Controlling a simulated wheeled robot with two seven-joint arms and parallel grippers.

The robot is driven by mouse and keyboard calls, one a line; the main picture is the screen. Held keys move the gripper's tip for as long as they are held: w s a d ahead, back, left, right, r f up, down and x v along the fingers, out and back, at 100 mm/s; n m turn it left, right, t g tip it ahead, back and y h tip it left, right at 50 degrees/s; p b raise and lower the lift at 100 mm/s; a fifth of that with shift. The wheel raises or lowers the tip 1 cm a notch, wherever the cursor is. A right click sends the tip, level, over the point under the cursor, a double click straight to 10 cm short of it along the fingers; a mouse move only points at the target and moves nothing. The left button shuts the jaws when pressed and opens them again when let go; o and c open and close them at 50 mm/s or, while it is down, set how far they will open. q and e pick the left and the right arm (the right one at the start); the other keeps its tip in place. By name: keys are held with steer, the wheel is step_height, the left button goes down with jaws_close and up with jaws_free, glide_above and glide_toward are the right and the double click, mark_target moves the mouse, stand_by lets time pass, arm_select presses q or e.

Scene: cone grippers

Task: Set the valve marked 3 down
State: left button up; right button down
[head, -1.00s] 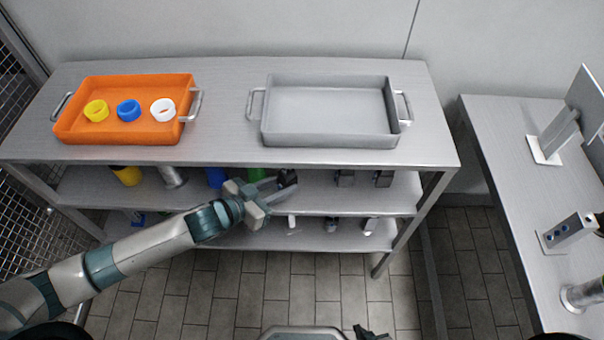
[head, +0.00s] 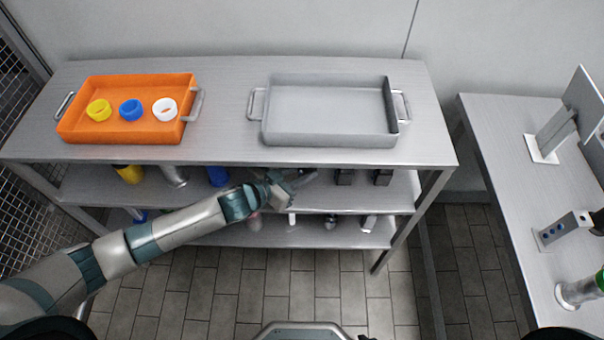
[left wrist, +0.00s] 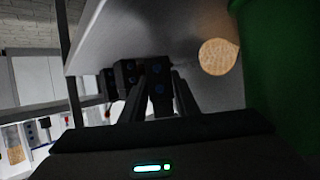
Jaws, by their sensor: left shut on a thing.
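My left gripper (head: 300,180) reaches in at the middle shelf, below the front edge of the top shelf. In the left wrist view its fingers (left wrist: 160,100) are shut on a dark valve block (left wrist: 157,82) with blue round ports. In the head view the held valve is hidden or too small to make out. I cannot read a number on it. Two dark blocks, one (head: 344,177) and another (head: 383,177), stand on the middle shelf to the right of the gripper. My right gripper is not in view.
A green cylinder (left wrist: 285,65) is close on the right in the left wrist view. Yellow (head: 130,174) and blue (head: 218,176) cylinders stand left on the middle shelf. An orange tray (head: 120,134) with three rings and an empty grey tray (head: 330,141) sit on top.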

arm_select(q)
steer(key=shift+f, duration=0.9)
arm_select(e)
steer(key=shift+s+d+f+g, duration=0.15)
steer(key=shift+s, duration=0.3)
steer(key=shift+s+d+f+g, duration=0.15)
steer(key=shift+s, duration=0.25)
arm_select(q)
steer(key=o, duration=0.8)
steer(key=shift+f, duration=0.1)
steer(key=shift+c, duration=0.2)
steer(key=o, duration=0.4)
steer(key=shift+c, duration=0.2)
arm_select(e)
steer(key=shift+w+a+r, duration=0.15)
steer(key=shift+w+r, duration=0.05)
steer(key=shift+w, duration=0.25)
steer(key=shift+s, duration=0.2)
